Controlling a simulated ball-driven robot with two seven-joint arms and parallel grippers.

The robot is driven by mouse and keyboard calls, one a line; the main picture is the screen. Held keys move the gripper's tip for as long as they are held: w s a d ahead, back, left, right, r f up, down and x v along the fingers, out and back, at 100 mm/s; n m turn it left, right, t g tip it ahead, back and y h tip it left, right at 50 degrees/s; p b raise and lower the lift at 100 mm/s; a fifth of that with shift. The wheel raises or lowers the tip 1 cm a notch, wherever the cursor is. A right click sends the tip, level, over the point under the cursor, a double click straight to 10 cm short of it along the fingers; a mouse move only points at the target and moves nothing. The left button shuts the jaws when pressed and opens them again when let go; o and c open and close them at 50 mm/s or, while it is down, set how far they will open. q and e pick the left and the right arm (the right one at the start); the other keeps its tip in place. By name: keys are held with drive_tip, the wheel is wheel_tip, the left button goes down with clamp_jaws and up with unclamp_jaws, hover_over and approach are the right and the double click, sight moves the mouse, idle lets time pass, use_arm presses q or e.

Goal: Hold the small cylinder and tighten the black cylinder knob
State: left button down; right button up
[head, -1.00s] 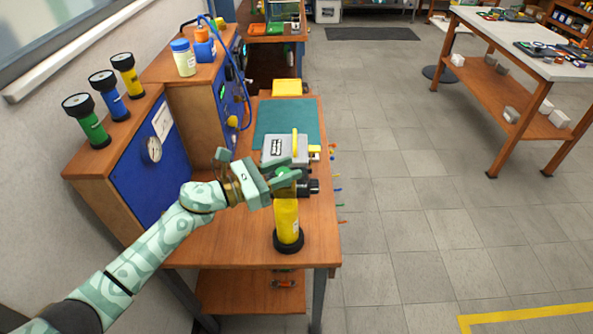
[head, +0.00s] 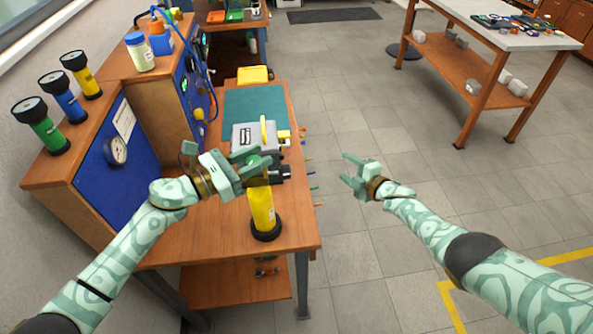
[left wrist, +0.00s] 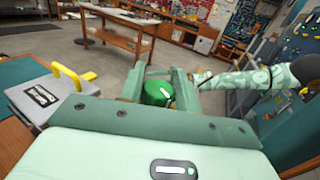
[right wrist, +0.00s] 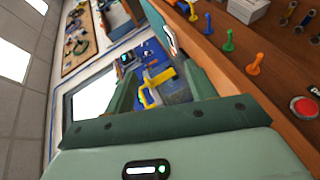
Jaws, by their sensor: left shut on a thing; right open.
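A yellow cylinder (head: 262,206) with a white label stands upright on its black base (head: 266,230) near the bench's front. My right gripper (head: 350,177) is open and empty, right of the bench and apart from both.
A blue gauge panel (head: 118,150) and several upright torches line the left. A green mat (head: 254,105) lies behind the device. Several coloured levers (right wrist: 229,42) line the bench's right edge. A red button (right wrist: 304,107) shows in the right wrist view.

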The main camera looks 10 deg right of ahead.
drive_tip(key=w+a+r+n+g+y, duration=0.1)
drive_tip(key=a+r+n+g+y, duration=0.4)
drive_tip(key=r+n, duration=0.55)
drive_tip(key=n+g+y, duration=0.6)
drive_tip(key=n+g, duration=0.3)
drive_tip(key=n, duration=0.7)
approach(284, 171)
drive_tip(key=shift+m, duration=0.25)
drive_tip(key=a, duration=0.3)
drive_tip(key=a+f, duration=0.1)
drive_tip(key=a, duration=0.5)
drive_tip(key=shift+w+a+f, duration=0.15)
drive_tip(key=shift+w+a, duration=0.1)
drive_tip(key=shift+a, duration=0.2)
drive_tip(key=c, duration=1)
